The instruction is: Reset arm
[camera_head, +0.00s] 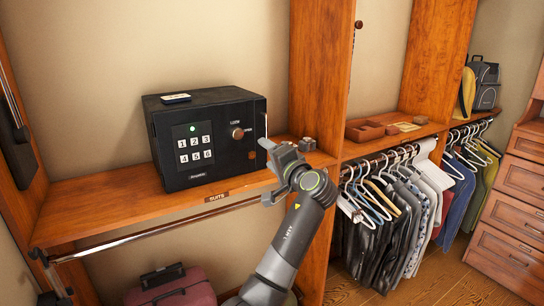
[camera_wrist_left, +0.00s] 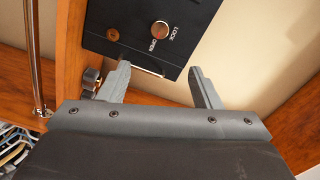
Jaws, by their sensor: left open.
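My left gripper (camera_head: 267,172) is raised in front of the shelf, just right of the black safe (camera_head: 178,105) in the head view. In the left wrist view, its two fingers (camera_wrist_left: 158,76) stand apart with nothing between them. The safe's front fills the top of that view (camera_wrist_left: 140,20), beyond the fingertips. The safe's door looks closed, with a numbered keypad (camera_head: 194,149), a green light and a round knob (camera_head: 238,133). My right gripper does not show.
The safe stands on a wooden shelf (camera_head: 110,208) with a hanging rail below. A wooden upright (camera_head: 318,75) rises right of the gripper. Further right are a tray (camera_head: 365,131), hanging clothes (camera_head: 400,205) and drawers (camera_head: 515,210). A pink suitcase (camera_head: 172,290) sits below.

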